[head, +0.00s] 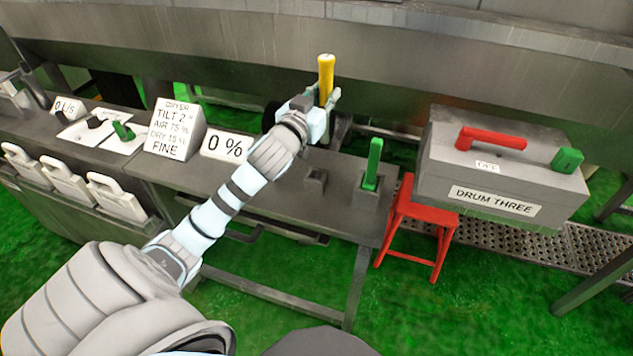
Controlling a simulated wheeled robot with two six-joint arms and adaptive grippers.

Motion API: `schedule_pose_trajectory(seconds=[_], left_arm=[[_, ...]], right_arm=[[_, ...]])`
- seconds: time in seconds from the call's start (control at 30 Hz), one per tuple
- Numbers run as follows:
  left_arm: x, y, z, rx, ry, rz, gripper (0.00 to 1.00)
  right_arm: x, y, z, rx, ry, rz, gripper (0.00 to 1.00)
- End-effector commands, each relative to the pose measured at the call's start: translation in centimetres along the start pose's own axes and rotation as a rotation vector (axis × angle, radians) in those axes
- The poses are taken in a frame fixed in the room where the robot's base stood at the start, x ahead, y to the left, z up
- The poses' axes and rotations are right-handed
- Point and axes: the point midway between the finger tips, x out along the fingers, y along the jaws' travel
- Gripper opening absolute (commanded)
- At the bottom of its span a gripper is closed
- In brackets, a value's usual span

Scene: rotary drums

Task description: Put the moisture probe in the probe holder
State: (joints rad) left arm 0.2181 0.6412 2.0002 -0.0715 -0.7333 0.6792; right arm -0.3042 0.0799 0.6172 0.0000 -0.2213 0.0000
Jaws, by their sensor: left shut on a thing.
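My left gripper (328,103) is shut on the moisture probe (326,75), whose upright yellow handle sticks up above the fingers. The gripper is above the far side of the grey bench. A small grey block with a dark opening on top, which looks like the probe holder (315,182), stands on the bench, below and in front of the gripper and apart from the probe. My right gripper is not in view.
A green handle (373,165) stands upright in another grey block at the bench's right end. Beyond are a red stool (408,215) and the drum three box (500,185) with a red lever. A 0 % sign (226,146) and a dryer sign (172,133) stand left.

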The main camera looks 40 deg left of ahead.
Motion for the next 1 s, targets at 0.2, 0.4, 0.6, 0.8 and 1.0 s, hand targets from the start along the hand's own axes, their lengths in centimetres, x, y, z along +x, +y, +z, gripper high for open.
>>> schedule_pose_trajectory(seconds=[0.2, 0.4, 0.6, 0.8, 1.0], left_arm=[[1.7, -3.0, -0.5, 0.000, -0.002, -0.120, 0.00], [1.7, -3.0, 6.8, 0.001, -0.007, -0.120, 0.00], [1.7, -2.9, 13.1, 0.001, -0.004, -0.116, 0.00], [1.7, -2.9, 16.2, 0.002, -0.003, -0.115, 0.00], [1.7, -2.9, 18.5, 0.002, -0.001, -0.115, 0.00]], right_arm=[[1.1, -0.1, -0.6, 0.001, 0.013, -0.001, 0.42], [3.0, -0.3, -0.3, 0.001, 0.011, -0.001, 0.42], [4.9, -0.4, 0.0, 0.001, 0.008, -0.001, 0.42], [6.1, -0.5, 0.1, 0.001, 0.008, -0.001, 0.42], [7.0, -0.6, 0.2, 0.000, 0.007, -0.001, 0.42]])
